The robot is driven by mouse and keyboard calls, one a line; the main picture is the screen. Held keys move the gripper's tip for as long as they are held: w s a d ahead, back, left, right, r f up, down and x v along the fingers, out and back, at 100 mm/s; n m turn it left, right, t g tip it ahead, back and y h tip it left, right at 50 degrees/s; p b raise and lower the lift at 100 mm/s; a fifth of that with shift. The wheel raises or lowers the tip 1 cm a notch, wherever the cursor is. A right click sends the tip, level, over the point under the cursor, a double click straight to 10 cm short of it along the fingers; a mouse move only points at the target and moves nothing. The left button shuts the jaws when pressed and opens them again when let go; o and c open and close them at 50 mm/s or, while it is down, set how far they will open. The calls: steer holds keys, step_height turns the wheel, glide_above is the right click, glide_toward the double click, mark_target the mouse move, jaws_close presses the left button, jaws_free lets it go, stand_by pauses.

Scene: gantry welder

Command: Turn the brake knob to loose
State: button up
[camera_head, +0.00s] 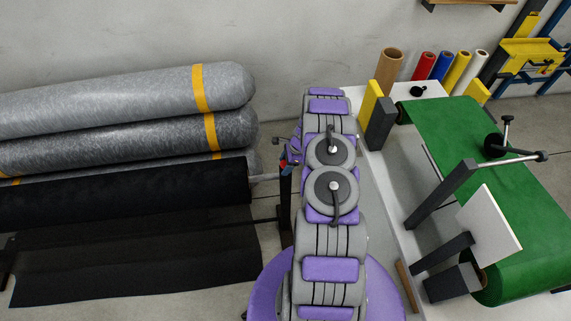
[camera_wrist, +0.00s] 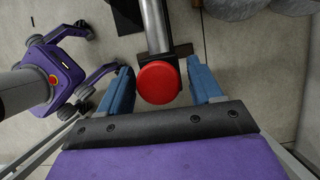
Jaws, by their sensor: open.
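The brake knob (camera_wrist: 158,82) is a round red disc on the end of a grey metal shaft in the wrist view. My gripper (camera_wrist: 160,80) is open, with one blue finger on each side of the knob. Small gaps show between the knob and both fingers, so I see no firm contact. In the head view the knob (camera_head: 283,165) is a small red spot at the right end of the black roll's shaft. My gripper there is mostly hidden by my arm. The knob's turn position cannot be told from its plain face.
A black roll (camera_head: 120,193) hangs on the shaft at left, below grey rolls with yellow bands (camera_head: 130,97). A white table (camera_head: 385,190) with a green roll (camera_head: 450,130) stands at right. Floor shows between the rolls and my body.

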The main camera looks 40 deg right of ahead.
steer(key=shift+c, duration=0.3)
steer(key=c, duration=0.9)
steer(key=shift+m, duration=0.3)
steer(key=shift+m+h+p, duration=0.3)
steer(key=shift+m+p, duration=0.2)
steer(key=shift+m, duration=0.3)
steer(key=shift+t, duration=0.3)
steer(key=o, duration=1)
steer(key=shift+d, duration=0.15)
steer(key=shift+c, duration=0.2)
